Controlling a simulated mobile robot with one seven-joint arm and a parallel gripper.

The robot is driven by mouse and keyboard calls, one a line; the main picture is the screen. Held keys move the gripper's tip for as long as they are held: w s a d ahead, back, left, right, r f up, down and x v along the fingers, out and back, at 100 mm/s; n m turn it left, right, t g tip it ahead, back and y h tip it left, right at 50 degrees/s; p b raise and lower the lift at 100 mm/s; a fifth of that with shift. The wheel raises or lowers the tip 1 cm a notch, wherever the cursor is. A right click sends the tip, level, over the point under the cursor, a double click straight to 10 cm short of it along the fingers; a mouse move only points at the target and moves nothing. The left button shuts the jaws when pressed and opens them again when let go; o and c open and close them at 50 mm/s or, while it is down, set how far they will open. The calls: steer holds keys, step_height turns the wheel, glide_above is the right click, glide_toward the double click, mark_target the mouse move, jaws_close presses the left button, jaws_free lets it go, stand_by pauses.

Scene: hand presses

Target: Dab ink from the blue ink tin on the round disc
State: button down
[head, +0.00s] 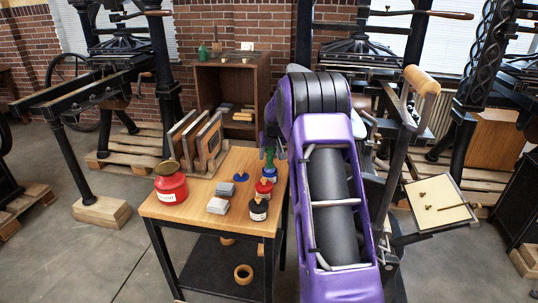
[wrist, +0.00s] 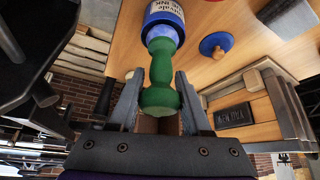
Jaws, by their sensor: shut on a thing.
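A green dabber (wrist: 159,80) with a turned handle and a pale bluish head shows in the wrist view between the fingers of my gripper (wrist: 157,98), which is shut on it. Its head is at the mouth of the blue ink tin (wrist: 166,12), which has a white label; I cannot tell how deep it sits. In the head view the blue ink tin (head: 268,174) stands at the table's back right, with the green handle (head: 270,158) above it. My arm hides most of my gripper there. I cannot make out the press's round ink disc for sure.
A rack (head: 207,150) stands behind. A press with a tilted board (head: 437,207) is at right.

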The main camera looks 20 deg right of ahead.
stand_by(0.3)
steer(key=shift+r+p, duration=1.15)
steer(key=shift+r, duration=0.9)
steer(key=shift+f, duration=0.1)
